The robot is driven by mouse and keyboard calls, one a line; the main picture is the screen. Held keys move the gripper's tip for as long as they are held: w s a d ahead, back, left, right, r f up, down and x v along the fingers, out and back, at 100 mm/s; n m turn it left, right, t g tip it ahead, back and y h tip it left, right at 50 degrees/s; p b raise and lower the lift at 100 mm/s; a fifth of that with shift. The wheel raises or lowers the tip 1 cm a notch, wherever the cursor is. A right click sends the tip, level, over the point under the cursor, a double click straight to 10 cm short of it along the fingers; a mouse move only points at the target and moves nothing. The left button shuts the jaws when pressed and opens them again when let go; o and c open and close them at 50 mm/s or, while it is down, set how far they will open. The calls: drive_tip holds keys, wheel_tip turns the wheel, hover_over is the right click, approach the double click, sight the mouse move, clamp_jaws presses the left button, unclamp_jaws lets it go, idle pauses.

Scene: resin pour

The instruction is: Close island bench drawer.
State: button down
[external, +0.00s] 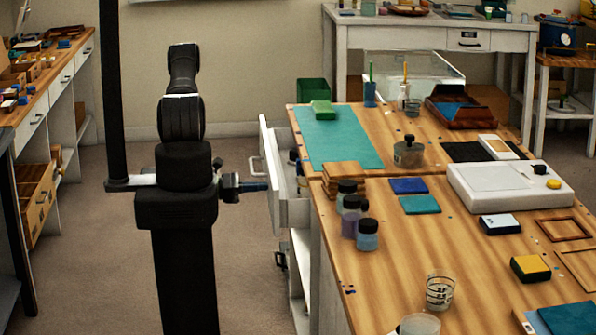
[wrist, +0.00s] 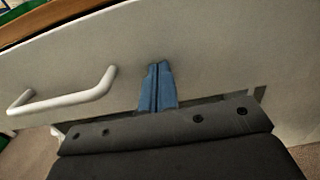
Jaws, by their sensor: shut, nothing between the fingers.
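The island bench drawer (external: 270,150) stands pulled out from the left side of the bench, with dark-capped bottles partly visible inside. Its white front panel (wrist: 215,50) fills much of the wrist view. The pale bar handle (wrist: 65,103) is left of my fingers there and also shows in the external view (external: 256,164). My gripper (external: 266,186) is shut and empty, with its blue fingers (wrist: 157,85) pointing at the drawer front, beside the handle and not around it. I cannot tell whether the fingertips touch the panel.
The wooden island bench top (external: 400,270) holds bottles, a teal mat (external: 340,143), a white scale (external: 510,186) and cups. Below the drawer, another white part with a dark handle (external: 280,261) juts out. The floor between the bench and the left counter (external: 45,80) is clear around my arm.

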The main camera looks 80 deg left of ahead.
drive_tip(key=w, duration=0.8)
drive_tip(key=shift+w, duration=0.3)
drive_tip(key=shift+w+a+r, duration=0.1)
drive_tip(key=shift+r, duration=0.05)
drive_tip(key=shift+s, duration=2.6)
drive_tip(key=s, duration=0.9)
drive_tip(key=shift+s, duration=0.15)
